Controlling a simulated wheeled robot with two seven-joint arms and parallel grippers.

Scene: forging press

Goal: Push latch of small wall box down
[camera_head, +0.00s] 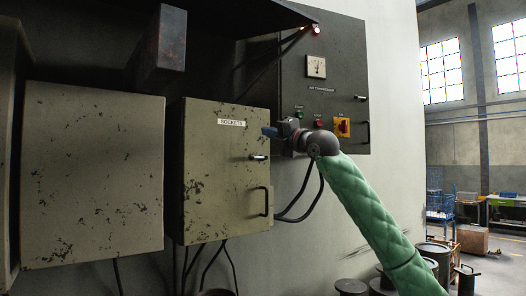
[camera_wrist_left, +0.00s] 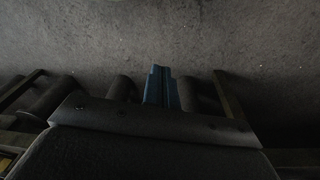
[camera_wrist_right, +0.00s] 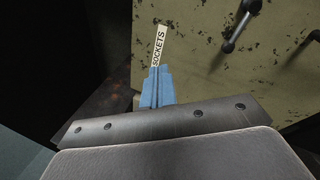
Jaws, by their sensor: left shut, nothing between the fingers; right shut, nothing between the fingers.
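The small wall box (camera_head: 215,185) is a worn beige box labelled SOCKETS, left of centre in the head view. Its latch (camera_head: 258,157) is a small metal lever on the right part of the door, lying about level. My right gripper (camera_head: 270,131) is shut and empty, above and slightly right of the latch, apart from it. In the right wrist view the blue fingertips (camera_wrist_right: 157,88) are together near the SOCKETS label (camera_wrist_right: 159,46), and the latch (camera_wrist_right: 236,30) shows at upper right. My left gripper (camera_wrist_left: 160,86) is shut and empty over a grey floor, seen only in the left wrist view.
A larger worn beige box (camera_head: 92,178) hangs to the left. A dark air compressor panel (camera_head: 345,85) with a gauge and switches is behind my right arm. The box door's handle (camera_head: 263,201) is below the latch. Black cables (camera_head: 302,205) hang beside the box.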

